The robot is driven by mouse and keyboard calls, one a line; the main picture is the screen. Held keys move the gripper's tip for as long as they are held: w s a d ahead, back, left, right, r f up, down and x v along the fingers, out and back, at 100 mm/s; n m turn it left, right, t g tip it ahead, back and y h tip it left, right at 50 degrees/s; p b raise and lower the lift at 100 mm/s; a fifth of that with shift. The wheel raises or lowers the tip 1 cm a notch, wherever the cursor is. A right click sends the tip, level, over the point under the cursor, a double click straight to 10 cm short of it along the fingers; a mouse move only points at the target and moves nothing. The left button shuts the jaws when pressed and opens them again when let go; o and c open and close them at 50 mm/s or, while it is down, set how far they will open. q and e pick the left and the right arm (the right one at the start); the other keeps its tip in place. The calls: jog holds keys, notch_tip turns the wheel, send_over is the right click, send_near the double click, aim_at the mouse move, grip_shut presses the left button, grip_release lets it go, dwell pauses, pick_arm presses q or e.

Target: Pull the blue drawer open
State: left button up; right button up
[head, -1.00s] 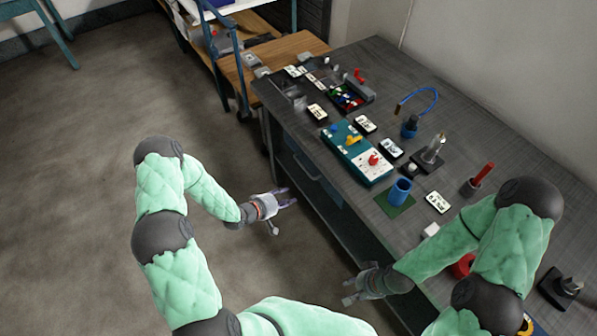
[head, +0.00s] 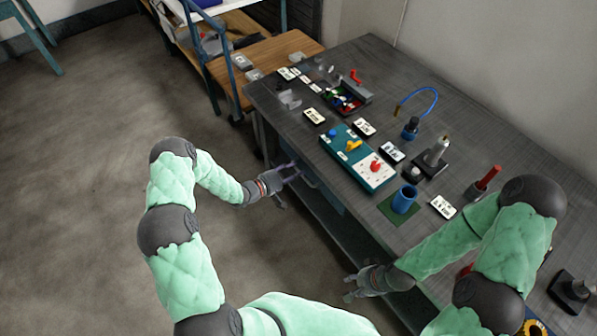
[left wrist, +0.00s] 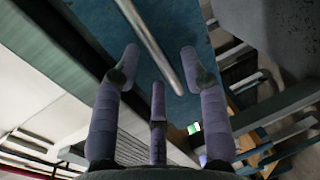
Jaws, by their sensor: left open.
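The blue drawer (head: 328,197) is under the table top, on the table's left side, and looks shut. In the left wrist view its blue front (left wrist: 202,45) fills the upper middle. A pale metal bar handle (left wrist: 152,42) runs slantwise across that front. My left gripper (head: 291,172) is at the drawer handle. In the left wrist view the left gripper (left wrist: 160,65) is open, with the handle bar passing between its spread fingertips; I cannot tell whether they touch it. My right gripper (head: 356,284) hangs low beside the table's near side, too small to tell its jaw state.
The grey table (head: 290,120) carries a teal panel (head: 357,160) with knobs, a blue cup (head: 404,198), a red-handled tool (head: 487,178) and several labels. A lower shelf (head: 345,235) lies under the drawer. The floor to the left is clear.

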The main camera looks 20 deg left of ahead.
pick_arm(q)
jog(key=shift+x, duration=1.2)
pick_arm(e)
jog(key=shift+f, duration=0.3)
pick_arm(q)
grip_shut()
